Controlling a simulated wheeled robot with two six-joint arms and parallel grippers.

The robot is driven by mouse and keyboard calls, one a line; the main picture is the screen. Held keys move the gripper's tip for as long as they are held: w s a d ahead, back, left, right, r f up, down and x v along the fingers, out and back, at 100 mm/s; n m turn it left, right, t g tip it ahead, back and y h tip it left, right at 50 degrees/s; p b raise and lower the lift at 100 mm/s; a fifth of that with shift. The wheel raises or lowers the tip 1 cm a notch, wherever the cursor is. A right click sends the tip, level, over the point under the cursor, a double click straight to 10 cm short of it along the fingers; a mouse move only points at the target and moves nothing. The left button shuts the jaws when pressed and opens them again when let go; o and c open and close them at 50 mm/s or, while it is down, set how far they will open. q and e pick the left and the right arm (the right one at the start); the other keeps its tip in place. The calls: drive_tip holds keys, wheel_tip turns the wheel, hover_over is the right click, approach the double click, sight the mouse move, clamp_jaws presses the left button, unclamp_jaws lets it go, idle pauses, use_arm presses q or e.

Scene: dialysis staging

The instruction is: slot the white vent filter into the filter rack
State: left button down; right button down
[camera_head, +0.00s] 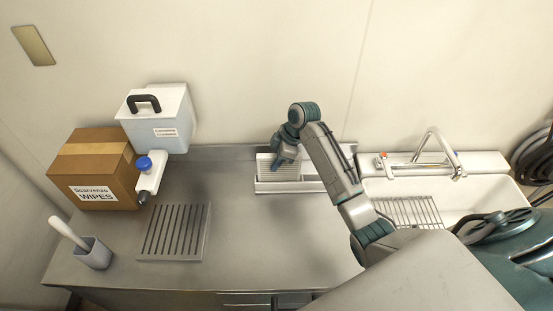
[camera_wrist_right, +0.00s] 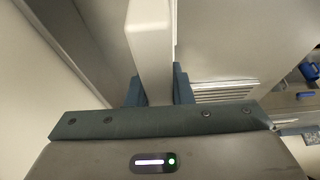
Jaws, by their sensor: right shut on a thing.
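My right gripper (camera_head: 285,163) is shut on a white slab-like piece, which I take as the white vent filter (camera_wrist_right: 152,45); it stands between the two fingers in the right wrist view. I cannot tell whether the filter touches the rack. My left gripper is not in view.
A sink (camera_head: 480,195) with a tap (camera_head: 440,150) lies to the right. A slotted metal plate (camera_head: 175,232), a cardboard box (camera_head: 108,165), a white lidded container (camera_head: 165,105) and a grey cup (camera_head: 93,255) stand at left. The counter's middle is clear.

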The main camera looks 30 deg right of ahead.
drive_tip(key=shift+f+b, duration=0.5)
drive_tip(key=shift+f, duration=0.65)
drive_tip(key=c, duration=1.2)
unclamp_jaws()
drive_tip(key=b+v, duration=0.3)
drive_tip(key=v, duration=0.7)
drive_tip(key=shift+d+r, duration=0.1)
drive_tip(key=shift+r, duration=0.35)
drive_tip(key=shift+s+f, duration=0.1)
